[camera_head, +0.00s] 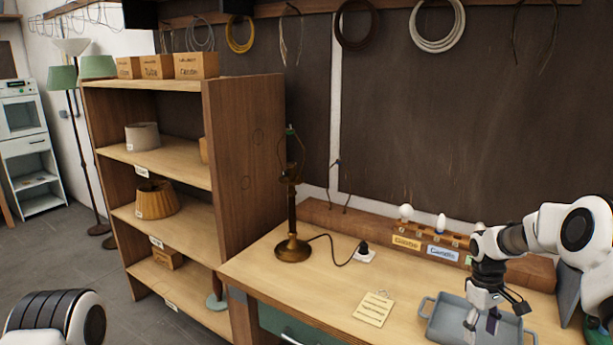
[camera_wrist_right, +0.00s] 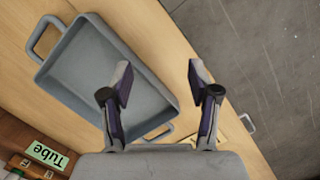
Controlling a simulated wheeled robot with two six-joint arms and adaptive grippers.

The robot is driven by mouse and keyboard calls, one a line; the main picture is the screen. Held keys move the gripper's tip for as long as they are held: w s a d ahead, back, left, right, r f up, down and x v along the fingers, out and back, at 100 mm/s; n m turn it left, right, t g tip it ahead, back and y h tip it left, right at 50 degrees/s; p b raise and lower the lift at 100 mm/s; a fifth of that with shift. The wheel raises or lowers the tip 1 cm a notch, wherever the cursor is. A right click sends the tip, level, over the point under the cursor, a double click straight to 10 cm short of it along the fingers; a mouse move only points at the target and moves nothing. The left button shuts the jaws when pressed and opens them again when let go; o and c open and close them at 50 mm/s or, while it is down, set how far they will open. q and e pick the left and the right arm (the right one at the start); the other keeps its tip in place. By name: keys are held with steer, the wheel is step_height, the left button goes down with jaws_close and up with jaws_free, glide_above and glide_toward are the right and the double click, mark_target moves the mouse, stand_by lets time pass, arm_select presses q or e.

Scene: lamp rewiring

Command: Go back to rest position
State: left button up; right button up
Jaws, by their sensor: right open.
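My right gripper (camera_head: 481,318) is at the lower right of the head view, above the grey tray (camera_head: 448,312) on the workbench. In the right wrist view my right gripper (camera_wrist_right: 160,78) has its two fingers spread wide with nothing between them. The grey tray (camera_wrist_right: 62,78) lies below and to the left of the fingers in that view, and it looks empty there. My left gripper is outside both views; only a white and black part of my left arm shows at the lower left of the head view.
The workbench (camera_head: 335,265) holds a brass lamp (camera_head: 292,247) with a cord to a socket (camera_head: 364,255), a note (camera_head: 374,308) and a bulb rack (camera_head: 425,240) along the back. A wooden shelf (camera_head: 245,160) with lampshades and boxes stands left. Grey floor (camera_head: 45,245) is open farther left.

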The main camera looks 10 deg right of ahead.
steer(key=s+a+f+n+g+b, duration=0.1)
steer(key=s+a+f+g+b, duration=0.1)
steer(key=s+a+f, duration=0.75)
steer(key=s+a+f+g+b, duration=0.1)
steer(key=s+a+f+b, duration=0.2)
steer(key=s+a+f, duration=0.7)
steer(key=s+a+f+m+t+b, duration=0.1)
steer(key=s+a+f+m, duration=0.15)
steer(key=s, duration=0.65)
steer(key=s+a+f+m+t, duration=0.15)
steer(key=s+f, duration=0.25)
steer(key=s, duration=0.4)
steer(key=w+t, duration=0.1)
steer(key=w, duration=0.1)
steer(key=w+d+t, duration=0.1)
steer(key=w, duration=0.1)
steer(key=shift+f+t, duration=0.3)
steer(key=shift+t, duration=0.05)
steer(key=shift+s, duration=0.1)
